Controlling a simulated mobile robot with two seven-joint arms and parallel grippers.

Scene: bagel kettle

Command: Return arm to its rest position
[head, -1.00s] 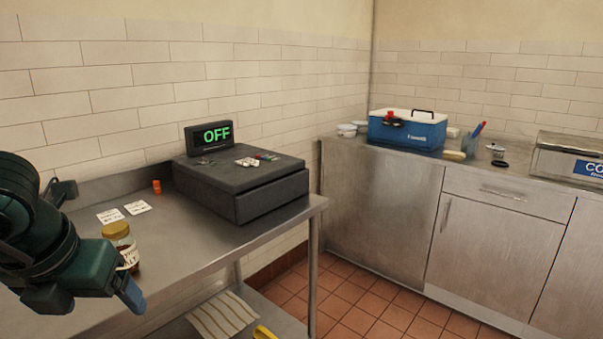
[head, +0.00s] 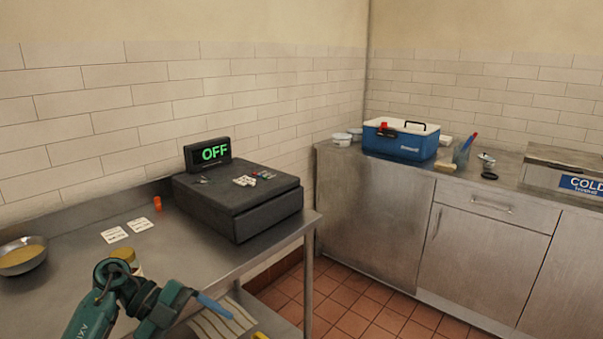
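My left arm, dark teal, comes in from the bottom left in the head view. Its gripper (head: 208,303) is over the front edge of the metal table (head: 185,250), with a blue fingertip pointing right. Only one fingertip shows clearly, so I cannot tell if it is open or shut. I see nothing held in it. A jar with a yellow lid (head: 125,254) stands on the table just behind the arm, its lower part hidden. My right gripper is not in view.
A black cash register (head: 240,205) with an OFF display stands on the table. A bowl (head: 22,256), two cards (head: 115,235) and an orange bottle (head: 157,203) are nearby. A blue cooler (head: 402,140) sits on the far counter. The tiled floor (head: 350,310) between is clear.

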